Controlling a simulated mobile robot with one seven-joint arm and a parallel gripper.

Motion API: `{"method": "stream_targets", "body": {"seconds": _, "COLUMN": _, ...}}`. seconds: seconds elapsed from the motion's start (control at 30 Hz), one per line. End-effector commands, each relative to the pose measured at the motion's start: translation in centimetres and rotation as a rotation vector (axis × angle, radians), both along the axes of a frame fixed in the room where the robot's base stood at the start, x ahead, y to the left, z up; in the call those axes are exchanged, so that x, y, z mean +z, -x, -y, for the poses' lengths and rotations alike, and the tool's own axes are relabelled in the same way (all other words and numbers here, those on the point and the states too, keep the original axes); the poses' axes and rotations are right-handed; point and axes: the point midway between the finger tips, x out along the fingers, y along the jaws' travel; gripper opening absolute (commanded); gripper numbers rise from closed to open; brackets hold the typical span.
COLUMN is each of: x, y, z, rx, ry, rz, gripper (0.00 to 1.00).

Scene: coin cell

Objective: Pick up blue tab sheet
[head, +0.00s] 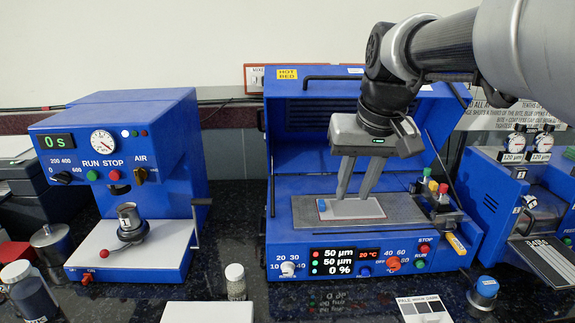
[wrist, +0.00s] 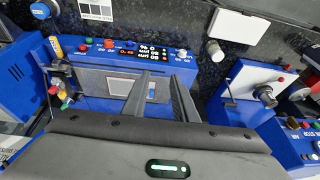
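The blue tab sheet (head: 352,210) is a pale sheet with a reddish edge and a small blue tab (head: 322,205) at its left end. It lies flat on the grey bed plate (head: 400,208) of the middle blue machine. My gripper (head: 354,196) points down over the sheet, fingers apart with nothing between them. I cannot tell whether the fingertips touch the sheet. In the wrist view, part of the sheet (wrist: 118,86) shows left of the fingers, and the blue tab (wrist: 152,92) shows between them.
The machine's raised lid (head: 300,115) stands behind the plate. A blue press (head: 125,180) is on the left and another blue machine (head: 510,200) on the right. A small jar (head: 235,282) stands in front.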

Motion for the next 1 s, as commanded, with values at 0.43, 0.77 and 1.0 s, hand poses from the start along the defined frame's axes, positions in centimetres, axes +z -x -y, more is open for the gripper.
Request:
{"method": "stream_targets", "body": {"seconds": 0.43, "x": 0.6, "y": -20.8, "z": 2.1, "rx": 0.049, "ry": -0.061, "rz": -0.186, "gripper": 0.26}}
{"method": "stream_targets", "body": {"seconds": 0.77, "x": -3.9, "y": -25.4, "z": 2.7, "rx": 0.079, "ry": -0.085, "rz": -0.244, "gripper": 0.26}}
{"method": "stream_targets", "body": {"seconds": 1.0, "x": -7.9, "y": -25.7, "z": 2.1, "rx": 0.081, "ry": -0.086, "rz": -0.249, "gripper": 0.26}}
